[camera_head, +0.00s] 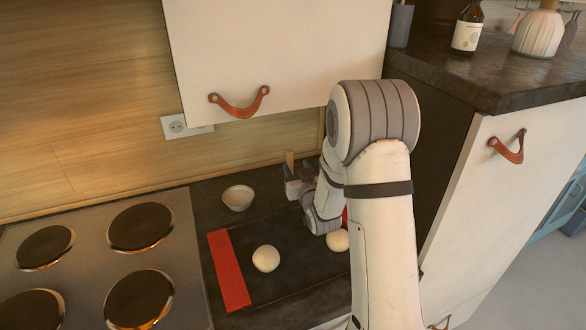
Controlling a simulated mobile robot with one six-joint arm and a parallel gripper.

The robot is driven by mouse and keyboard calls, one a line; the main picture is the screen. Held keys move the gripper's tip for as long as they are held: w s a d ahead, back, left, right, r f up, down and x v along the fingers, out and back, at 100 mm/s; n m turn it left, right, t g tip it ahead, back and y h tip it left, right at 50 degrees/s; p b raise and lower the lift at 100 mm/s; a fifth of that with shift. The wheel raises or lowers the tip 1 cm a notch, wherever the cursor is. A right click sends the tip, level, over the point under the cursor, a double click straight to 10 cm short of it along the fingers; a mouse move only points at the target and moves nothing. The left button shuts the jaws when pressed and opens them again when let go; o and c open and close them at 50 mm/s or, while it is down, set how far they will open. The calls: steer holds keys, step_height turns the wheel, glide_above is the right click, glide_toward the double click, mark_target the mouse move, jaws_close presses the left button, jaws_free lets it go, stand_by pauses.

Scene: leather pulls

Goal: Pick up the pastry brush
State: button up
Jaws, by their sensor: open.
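My gripper (293,188) is above the back of the dark counter, to the right of the small bowl. It is small in view and partly hidden by my own arm; the jaws are open. A narrow tan upright piece (290,159) shows just behind and above the gripper. It looks like a wooden handle and may be the pastry brush, but I cannot tell for sure. Its lower end is hidden by the gripper, and I cannot tell whether it lies between the jaws. No bristles show.
A dark tray (290,285) with a red end strip (229,270) holds pale dough balls (266,258). A small white bowl (238,198) stands behind it. The hob (85,265) is at left. A white cabinet (275,55) hangs above; a tall cabinet (520,200) stands right.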

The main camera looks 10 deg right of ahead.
mark_target(291, 157)
steer(key=w+p, duration=0.1)
steer(key=w, duration=0.1)
steer(key=w+p, duration=0.1)
steer(key=w, duration=0.2)
steer(key=w+a+p, duration=0.1)
steer(key=w, duration=0.1)
steer(key=shift+w, duration=0.35)
jaws_close()
